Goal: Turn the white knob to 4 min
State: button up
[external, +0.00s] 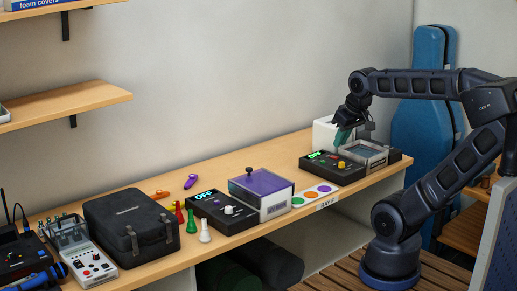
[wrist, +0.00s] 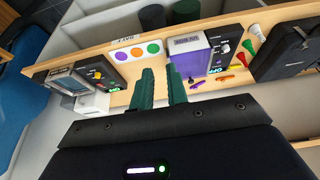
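In the wrist view the white knob (wrist: 226,48) shows small beside the purple box (wrist: 188,54). The markings around the knob are too small to read. My gripper (external: 343,135) has green fingers and hangs above the other device at the right, well away from the white knob. In the wrist view my gripper (wrist: 160,70) is open, with nothing between its fingers.
The right device (external: 330,165) has a yellow knob and a lit display. A card with coloured dots (external: 314,194) lies between the devices. Red, green and white pieces (external: 205,231) stand left of the purple device, near a black case (external: 130,228). The air above the bench is clear.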

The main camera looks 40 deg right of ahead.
jog(key=o, duration=0.3)
jog(key=shift+w+a, duration=0.1)
jog(key=shift+w, duration=0.2)
jog(key=shift+o, duration=1.3)
jog(key=w+a+n+g, duration=0.1)
jog(key=w+a+n, duration=0.3)
jog(key=w, duration=0.4)
jog(key=shift+f+n, duration=0.15)
jog(key=shift+n, duration=0.45)
jog(key=n+g, duration=0.4)
jog(key=n, duration=0.9)
send_near(229, 207)
notch_tip(229, 207, down, 9)
jog(key=shift+s+r, duration=0.15)
grip_shut()
